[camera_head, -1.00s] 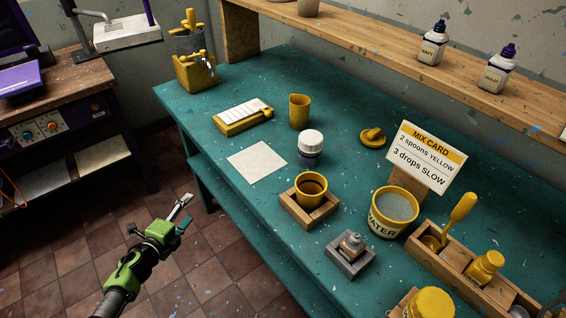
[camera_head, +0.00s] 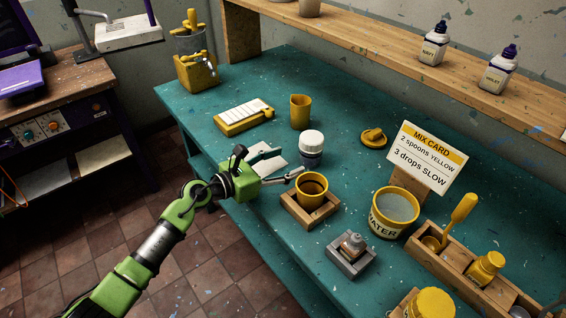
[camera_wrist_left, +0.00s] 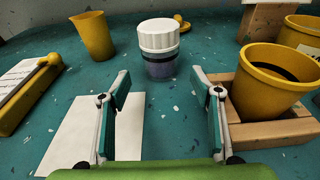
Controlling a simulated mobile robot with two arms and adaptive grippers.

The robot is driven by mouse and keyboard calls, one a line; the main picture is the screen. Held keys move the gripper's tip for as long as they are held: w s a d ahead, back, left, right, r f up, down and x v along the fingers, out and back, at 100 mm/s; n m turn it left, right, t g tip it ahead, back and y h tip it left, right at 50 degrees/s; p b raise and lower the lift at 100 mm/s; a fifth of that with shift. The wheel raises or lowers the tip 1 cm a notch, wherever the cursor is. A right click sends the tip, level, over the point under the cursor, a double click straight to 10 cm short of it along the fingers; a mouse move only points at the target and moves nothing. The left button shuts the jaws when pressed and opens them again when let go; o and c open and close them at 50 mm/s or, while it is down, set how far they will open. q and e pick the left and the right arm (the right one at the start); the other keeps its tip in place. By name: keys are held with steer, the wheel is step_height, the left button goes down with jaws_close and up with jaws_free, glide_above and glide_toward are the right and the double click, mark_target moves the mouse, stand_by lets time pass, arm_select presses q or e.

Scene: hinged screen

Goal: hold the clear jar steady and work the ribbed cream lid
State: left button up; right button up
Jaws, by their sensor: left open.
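The clear jar (camera_head: 311,158) stands upright on the teal table, with dark purple-grey contents. Its ribbed cream lid (camera_head: 311,139) sits on top. In the left wrist view the jar (camera_wrist_left: 160,66) and lid (camera_wrist_left: 158,36) are straight ahead, beyond the fingertips and roughly between them. My left gripper (camera_head: 287,163) is open and empty, over the table's near edge, a short way to the left of the jar and not touching it. Its two fingers (camera_wrist_left: 160,82) are spread wide in the left wrist view. My right gripper is not in view.
A yellow cup in a wooden holder (camera_head: 296,211) stands close to the left gripper's right finger. A white sheet (camera_head: 277,164) lies under the gripper. A yellow cup (camera_head: 300,112) stands behind the jar. A yellow lid (camera_head: 373,138) and water pot (camera_head: 390,227) are to the right.

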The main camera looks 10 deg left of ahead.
mark_target(304, 157)
arm_select(q)
steer(key=x, duration=0.9)
steer(key=c, duration=1.6)
steer(key=shift+o, duration=0.2)
steer(key=shift+s+f, duration=0.1)
steer(key=shift+f, duration=0.15)
